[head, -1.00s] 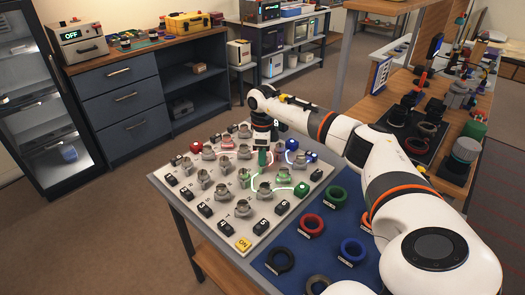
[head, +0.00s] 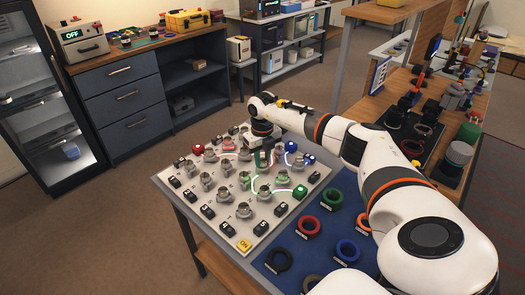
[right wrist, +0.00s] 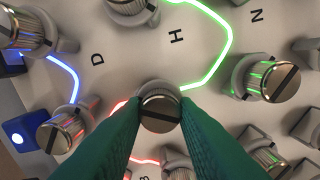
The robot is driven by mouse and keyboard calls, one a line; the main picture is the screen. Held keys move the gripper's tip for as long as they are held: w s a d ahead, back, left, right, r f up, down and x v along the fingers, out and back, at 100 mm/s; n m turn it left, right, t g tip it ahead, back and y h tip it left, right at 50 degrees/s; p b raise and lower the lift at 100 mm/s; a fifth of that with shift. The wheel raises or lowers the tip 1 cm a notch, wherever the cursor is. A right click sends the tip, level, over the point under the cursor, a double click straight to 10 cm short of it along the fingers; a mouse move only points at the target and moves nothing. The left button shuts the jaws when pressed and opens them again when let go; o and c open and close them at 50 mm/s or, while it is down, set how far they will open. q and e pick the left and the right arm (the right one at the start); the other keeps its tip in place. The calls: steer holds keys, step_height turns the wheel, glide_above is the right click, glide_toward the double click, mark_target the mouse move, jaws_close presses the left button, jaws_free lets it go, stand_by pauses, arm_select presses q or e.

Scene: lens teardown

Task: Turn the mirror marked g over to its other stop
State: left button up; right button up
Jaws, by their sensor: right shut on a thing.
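The pale mirror board (head: 240,238) carries rows of round metal mirror knobs on collars, with small letters beside them. My right gripper (head: 262,160) is down among the knobs at the board's back right. In the right wrist view its green fingers (right wrist: 160,122) are shut on a slotted metal mirror knob (right wrist: 160,108). The letters D (right wrist: 97,59), H (right wrist: 176,37) and N (right wrist: 256,16) are readable nearby. No g is readable, and I cannot tell which letter belongs to the held knob. My left gripper is out of view.
Other knobs (right wrist: 265,80) stand close around the held one. Green, blue and red light paths run between them. Several coloured rings lie on a blue mat (head: 318,262) at right.

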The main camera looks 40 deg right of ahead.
mark_target(263, 160)
steer(key=shift+r+m+p, duration=0.1)
steer(key=shift+m+p, duration=0.4)
steer(key=shift+m, duration=0.9)
steer(key=o, duration=1)
step_height(263, 160, up, 12)
steer(key=b, duration=0.1)
